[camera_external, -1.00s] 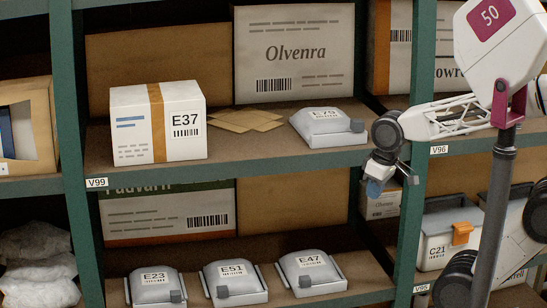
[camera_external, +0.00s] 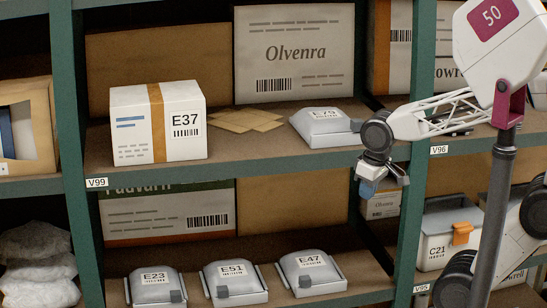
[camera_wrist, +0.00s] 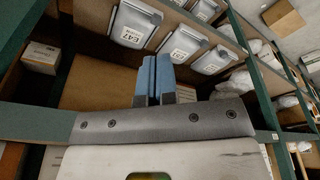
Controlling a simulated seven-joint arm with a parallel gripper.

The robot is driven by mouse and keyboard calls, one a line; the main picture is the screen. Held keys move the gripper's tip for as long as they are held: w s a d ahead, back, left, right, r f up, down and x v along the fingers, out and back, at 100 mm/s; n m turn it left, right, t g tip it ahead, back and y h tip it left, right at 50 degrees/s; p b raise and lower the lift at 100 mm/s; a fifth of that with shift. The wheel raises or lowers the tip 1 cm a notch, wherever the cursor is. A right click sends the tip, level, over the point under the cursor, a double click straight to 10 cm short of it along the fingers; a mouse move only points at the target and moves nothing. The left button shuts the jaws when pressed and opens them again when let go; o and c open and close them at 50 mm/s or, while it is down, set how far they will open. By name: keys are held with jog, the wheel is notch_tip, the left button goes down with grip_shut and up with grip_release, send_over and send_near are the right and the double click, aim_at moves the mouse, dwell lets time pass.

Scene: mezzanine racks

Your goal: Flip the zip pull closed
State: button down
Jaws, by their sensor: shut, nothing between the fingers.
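Several grey cases carry labels and a small dark grey square tab each; which tab is the zip pull I cannot tell for sure. The E79-like case (camera_external: 325,127) is on the upper shelf, its tab (camera_external: 357,125) at the right corner beside my wrist. E23 (camera_external: 154,287), E51 (camera_external: 234,281) and E47 (camera_external: 310,273) stand in a row on the lower shelf. E47 also shows at the top of the wrist view (camera_wrist: 134,24). My gripper (camera_external: 368,187) has blue fingertips, shut and empty, in front of the shelf bay, below the upper shelf edge. It shows centrally in the wrist view (camera_wrist: 154,78).
A white E37 box (camera_external: 130,128) and flat brown envelopes (camera_external: 240,121) share the upper shelf. A green upright (camera_external: 410,170) stands just right of my gripper. The upper shelf edge (camera_external: 240,168) is close by. Open space lies above the lower cases.

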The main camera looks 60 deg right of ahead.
aim_at(305, 281)
jog(key=w+f+m+g+h, duration=0.1)
jog(key=w+f+m+h, duration=0.15)
jog(key=w+f, duration=0.45)
jog(key=w+f+m+g+h, duration=0.1)
jog(key=w+f+m+g, duration=0.2)
jog(key=w, duration=0.6)
jog(key=w+a+f+m+h, duration=0.1)
jog(key=w+a+f+m, duration=0.1)
jog(key=w+f, duration=0.3)
jog(key=w+a+f+m+t+h, duration=0.1)
jog(key=w+f, duration=0.5)
jog(key=f, duration=0.8)
jog(key=shift+w+a+m+h, duration=0.2)
jog(key=shift+a+m+h, duration=0.15)
jog(key=shift+a+h, duration=0.5)
jog(key=shift+f, duration=0.15)
jog(key=x, duration=0.9)
jog(key=shift+d+f, duration=0.1)
jog(key=shift+f, duration=0.1)
jog(key=shift+s+d+f, duration=0.1)
jog(key=shift+s+d, duration=0.6)
jog(key=shift+d, duration=0.05)
jog(key=shift+s+d, duration=0.7)
jog(key=shift+s, duration=0.05)
